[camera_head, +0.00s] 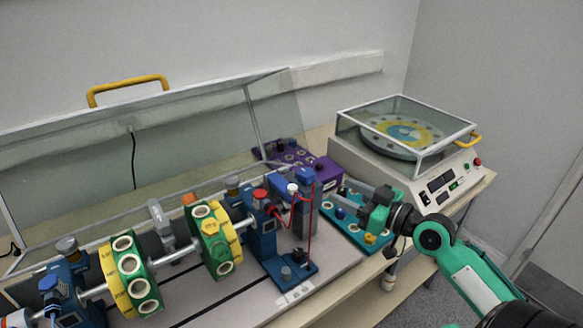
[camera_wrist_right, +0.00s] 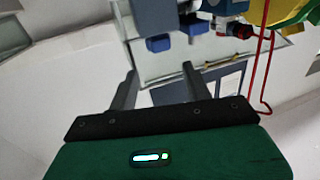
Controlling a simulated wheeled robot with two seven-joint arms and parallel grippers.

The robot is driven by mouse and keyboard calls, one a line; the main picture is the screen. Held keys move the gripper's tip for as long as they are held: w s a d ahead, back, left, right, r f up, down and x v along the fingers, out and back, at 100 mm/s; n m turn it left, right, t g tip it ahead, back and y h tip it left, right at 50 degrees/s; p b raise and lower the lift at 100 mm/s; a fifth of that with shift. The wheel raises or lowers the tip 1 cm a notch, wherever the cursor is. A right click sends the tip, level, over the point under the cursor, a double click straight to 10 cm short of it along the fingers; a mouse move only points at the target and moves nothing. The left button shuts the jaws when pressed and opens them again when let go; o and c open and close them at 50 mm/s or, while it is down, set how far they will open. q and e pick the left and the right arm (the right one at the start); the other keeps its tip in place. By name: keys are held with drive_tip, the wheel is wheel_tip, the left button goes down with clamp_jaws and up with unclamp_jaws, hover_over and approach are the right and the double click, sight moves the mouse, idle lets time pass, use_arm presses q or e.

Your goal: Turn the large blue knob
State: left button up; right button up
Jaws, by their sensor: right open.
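My right gripper (camera_head: 343,192) is open and empty above the green panel (camera_head: 333,235), its fingers pointing left toward the blue stand. In the right wrist view the two fingers (camera_wrist_right: 160,70) are apart with nothing between them. A blue knob (camera_head: 340,213) shows on the green panel, close below the fingers. The gripper's body hides part of that panel. A blue block (camera_head: 305,175) tops the stand beside a red wire. Blue parts (camera_wrist_right: 158,43) also show beyond the fingers in the right wrist view. I cannot tell for sure which blue part is the large knob. My left gripper is out of view.
A shaft with green and yellow discs (camera_head: 130,275) stands at left, under a raised clear cover with a yellow handle (camera_head: 127,84). A purple box (camera_head: 325,172) sits behind the green panel. A turntable unit (camera_head: 425,165) under a clear cover stands at right. A red wire (camera_head: 310,230) hangs near my gripper.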

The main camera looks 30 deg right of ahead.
sight(299, 170)
drive_tip(key=p+x, duration=0.4)
drive_tip(key=x, duration=0.8)
drive_tip(key=shift+w, duration=0.3)
drive_tip(key=shift+w+a, duration=0.1)
drive_tip(key=shift+w, duration=0.15)
drive_tip(key=shift+c, duration=0.2)
drive_tip(key=c, duration=0.7)
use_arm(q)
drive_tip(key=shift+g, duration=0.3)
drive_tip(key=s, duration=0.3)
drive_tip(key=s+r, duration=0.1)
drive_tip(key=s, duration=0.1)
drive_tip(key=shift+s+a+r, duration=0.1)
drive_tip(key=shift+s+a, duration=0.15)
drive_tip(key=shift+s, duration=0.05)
use_arm(e)
drive_tip(key=shift+o, duration=0.2)
